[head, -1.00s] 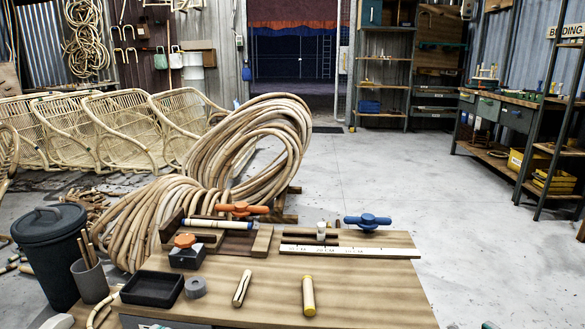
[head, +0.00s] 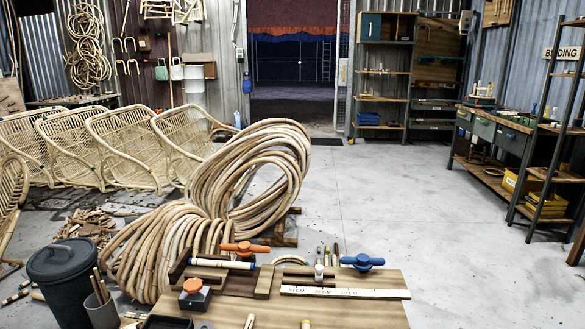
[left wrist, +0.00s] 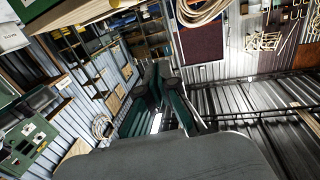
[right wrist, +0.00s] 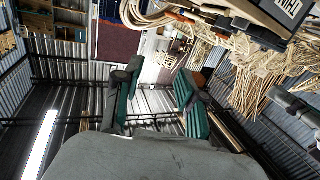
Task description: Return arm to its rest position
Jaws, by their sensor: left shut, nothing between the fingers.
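Neither of my arms shows in the head view. In the left wrist view my left gripper (left wrist: 163,82) has its green-sided fingers close together with nothing visible between them. In the right wrist view my right gripper (right wrist: 158,80) has its two green-padded fingers spread apart and empty. Both wrist views look across the room at tilted walls and corrugated metal, and neither gripper touches anything visible. In the head view the wooden workbench (head: 350,312) lies at the bottom, with an orange-handled clamp (head: 244,248) and a blue-handled clamp (head: 362,262) on it.
A large rattan coil (head: 255,180) stands behind the workbench. A dark lidded bin (head: 70,290) and a cup of sticks (head: 101,305) are at the left. Several rattan chair frames (head: 125,150) line the left wall. Shelving (head: 548,165) stands right. The grey floor (head: 400,190) is clear.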

